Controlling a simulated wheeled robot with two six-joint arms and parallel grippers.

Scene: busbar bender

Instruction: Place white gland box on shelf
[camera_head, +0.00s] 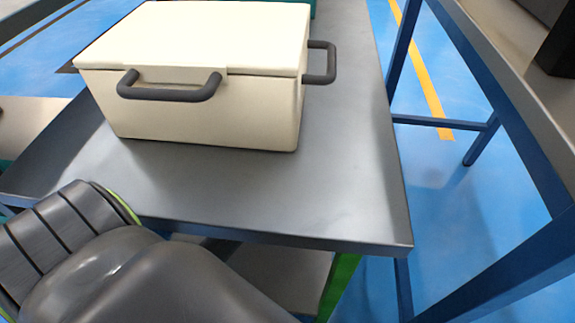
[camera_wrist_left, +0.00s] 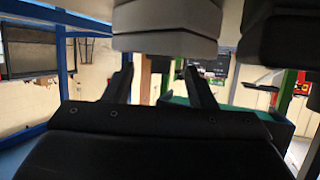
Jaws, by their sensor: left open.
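The white gland box (camera_head: 195,80) sits lidded and upright on a grey metal table top (camera_head: 250,200) in the head view. One dark handle (camera_head: 170,92) is on its near side and another (camera_head: 322,62) on its right side. My left gripper (camera_wrist_left: 160,88) is open and empty in the left wrist view, its two dark fingers spread apart. The box does not clearly show between them. In the head view a dark link of my arm covers the lower left, and no gripper fingertips show. My right gripper is not in view.
The table's near right part is bare, with a raised rim along its edges. A blue-framed bench (camera_head: 450,45) stands to the right across a strip of blue floor (camera_head: 440,185). A teal item is partly hidden behind the box.

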